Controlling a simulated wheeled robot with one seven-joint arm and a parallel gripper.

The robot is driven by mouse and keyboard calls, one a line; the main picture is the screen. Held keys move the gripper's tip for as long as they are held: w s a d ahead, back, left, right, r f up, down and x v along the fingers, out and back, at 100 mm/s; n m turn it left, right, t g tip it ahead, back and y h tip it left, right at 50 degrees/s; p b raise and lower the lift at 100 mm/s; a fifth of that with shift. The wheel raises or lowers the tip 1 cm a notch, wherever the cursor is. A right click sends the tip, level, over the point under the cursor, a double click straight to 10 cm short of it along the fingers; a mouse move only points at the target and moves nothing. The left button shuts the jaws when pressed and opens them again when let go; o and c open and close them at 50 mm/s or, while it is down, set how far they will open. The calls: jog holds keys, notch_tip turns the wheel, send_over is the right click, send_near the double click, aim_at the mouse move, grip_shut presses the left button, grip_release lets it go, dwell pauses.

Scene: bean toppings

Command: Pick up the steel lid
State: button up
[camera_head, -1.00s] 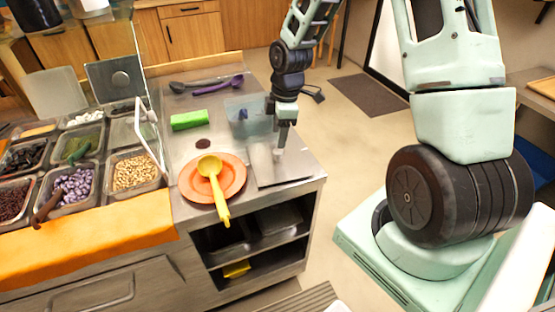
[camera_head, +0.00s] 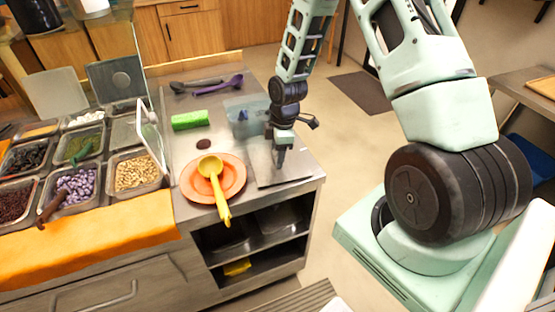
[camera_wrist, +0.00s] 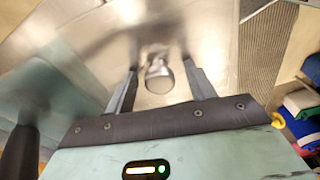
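The steel lid (camera_head: 264,170) is a flat grey plate lying near the right front corner of the steel counter. In the wrist view, its shiny metal surface (camera_wrist: 190,35) fills the middle, and its rounded steel knob (camera_wrist: 158,74) stands between my two fingers. My gripper (camera_head: 280,166) points down over the right part of the lid. In the wrist view, my gripper (camera_wrist: 161,88) is open, with a gap on each side of the knob. The fingers hide part of the lid in the head view, and whether they touch it is unclear.
An orange plate (camera_head: 238,186) with a yellow ladle (camera_head: 216,183) sits left of the lid. A translucent bluish container (camera_head: 241,121), green block (camera_head: 190,120) and purple spoon (camera_head: 220,86) lie behind. Topping bins (camera_head: 134,172) stand left. The counter's right edge is close.

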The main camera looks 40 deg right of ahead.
jog(key=c, duration=1.1)
